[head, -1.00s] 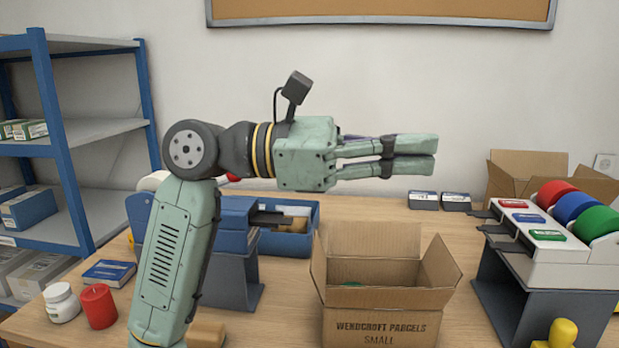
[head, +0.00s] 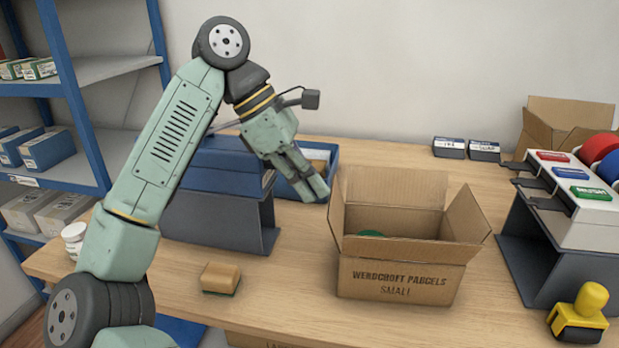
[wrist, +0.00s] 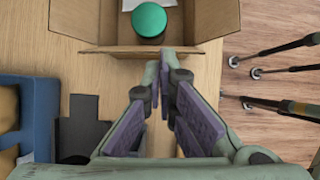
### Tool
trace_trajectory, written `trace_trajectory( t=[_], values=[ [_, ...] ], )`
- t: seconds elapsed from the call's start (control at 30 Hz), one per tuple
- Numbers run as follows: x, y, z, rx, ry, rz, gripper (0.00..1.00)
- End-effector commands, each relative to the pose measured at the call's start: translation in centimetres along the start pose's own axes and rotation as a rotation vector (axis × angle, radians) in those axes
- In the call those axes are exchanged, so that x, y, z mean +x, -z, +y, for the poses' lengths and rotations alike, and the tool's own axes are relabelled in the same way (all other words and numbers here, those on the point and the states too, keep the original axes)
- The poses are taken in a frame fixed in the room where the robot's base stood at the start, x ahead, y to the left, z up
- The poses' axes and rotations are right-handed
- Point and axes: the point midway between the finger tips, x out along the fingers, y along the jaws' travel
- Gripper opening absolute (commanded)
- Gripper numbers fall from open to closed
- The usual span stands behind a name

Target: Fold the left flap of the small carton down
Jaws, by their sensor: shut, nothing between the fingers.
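The small carton (head: 400,285) stands open on the table, its printed front facing me. Its left flap (head: 337,208) stands up, leaning slightly outward. The right flap (head: 466,215) slants up and outward, the back flap (head: 395,187) is upright, and the front flap (head: 410,250) is tilted outward. A green round item (head: 370,233) lies inside. My gripper (head: 322,193) is shut and empty, pointing down just left of the left flap. In the wrist view its fingertips (wrist: 163,66) are close to the left flap (wrist: 125,51); I cannot tell whether they touch.
A blue bin (head: 322,150) and a dark stand (head: 215,215) are behind and left of the carton. A sponge-like block (head: 220,278) lies at front left. Bare table surrounds the carton's left front.

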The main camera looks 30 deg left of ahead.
Motion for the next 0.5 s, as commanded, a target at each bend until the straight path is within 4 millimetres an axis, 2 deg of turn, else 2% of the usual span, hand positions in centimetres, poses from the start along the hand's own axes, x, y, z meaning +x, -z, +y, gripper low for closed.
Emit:
trace_trajectory(
  t=[0.03,0.23,0.3,0.5],
  values=[
    [1.2,0.7,0.0,0.001,0.000,-0.001,0.00],
    [3.8,1.9,0.0,0.001,0.002,0.001,0.00],
    [3.6,0.3,0.0,0.006,0.007,0.006,0.00],
    [4.5,-2.3,0.0,0.005,0.006,0.006,0.00]
  ],
)
